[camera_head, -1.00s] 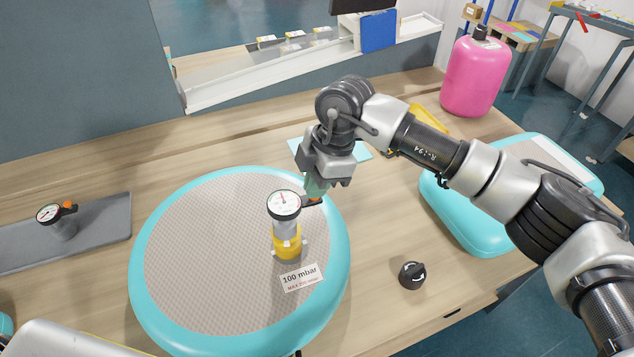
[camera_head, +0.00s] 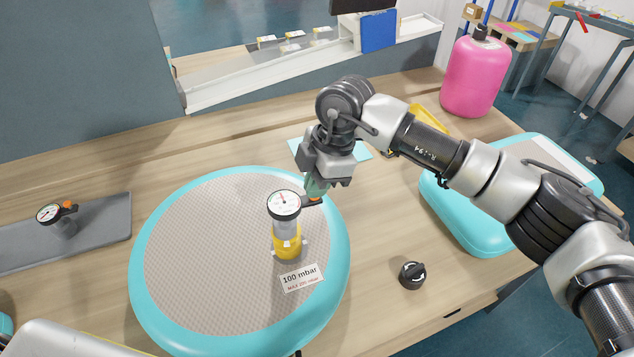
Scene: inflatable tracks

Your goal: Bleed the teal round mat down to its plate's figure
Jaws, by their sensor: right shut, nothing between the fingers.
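The teal round mat (camera_head: 190,260) lies on the wooden bench, with a grey textured top and a teal rim. A gauge (camera_head: 284,204) with a white dial stands upright on a yellow-based fitting (camera_head: 287,243) on the mat. Its needle points roughly upward; the figures are too small to read. The plate (camera_head: 301,278) on the mat reads "100 mbar", with a smaller red MAX line. My left gripper is out of view.
A black knob (camera_head: 412,275) sits on the bench to the right. A teal rectangular mat (camera_head: 470,225) lies beneath my right arm. A second gauge (camera_head: 52,214) rests on a grey board (camera_head: 105,225) at left. A pink canister (camera_head: 474,78) stands at back right.

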